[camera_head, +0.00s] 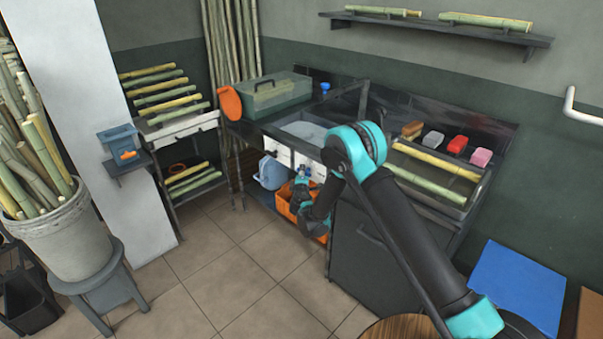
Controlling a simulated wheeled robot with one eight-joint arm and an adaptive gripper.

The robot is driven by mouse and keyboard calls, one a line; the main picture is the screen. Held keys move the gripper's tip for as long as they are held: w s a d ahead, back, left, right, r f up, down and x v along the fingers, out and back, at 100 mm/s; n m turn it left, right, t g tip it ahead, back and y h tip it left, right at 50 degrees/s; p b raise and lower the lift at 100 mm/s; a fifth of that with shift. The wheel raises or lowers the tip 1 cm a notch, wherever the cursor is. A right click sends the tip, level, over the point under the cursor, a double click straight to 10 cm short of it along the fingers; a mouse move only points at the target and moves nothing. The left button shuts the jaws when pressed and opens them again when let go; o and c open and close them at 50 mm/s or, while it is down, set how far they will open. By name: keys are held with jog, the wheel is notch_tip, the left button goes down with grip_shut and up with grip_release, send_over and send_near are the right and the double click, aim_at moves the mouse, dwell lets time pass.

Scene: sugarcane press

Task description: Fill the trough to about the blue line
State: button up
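A grey trough-like basin (305,130) is set into the dark counter, with something pale inside. A second long metal trough (455,207) at the right end of the counter holds green-yellow cane pieces (436,165). I cannot tell which one the task means, and no blue line is discernible in either. A small blue knob or tap handle (326,88) stands behind the basin. My gripper (303,190) hangs low in front of the counter, by an orange crate (287,197). Its fingers are small and dark, so its opening is unclear; no held object is discernible.
A light-blue jug (271,172) stands left of the crate. A cane rack (182,126) and cane bucket (65,235) stand left. The tiled floor (235,270) is clear.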

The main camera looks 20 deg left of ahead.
jog(key=v, duration=1)
jog(key=shift+s, duration=0.1)
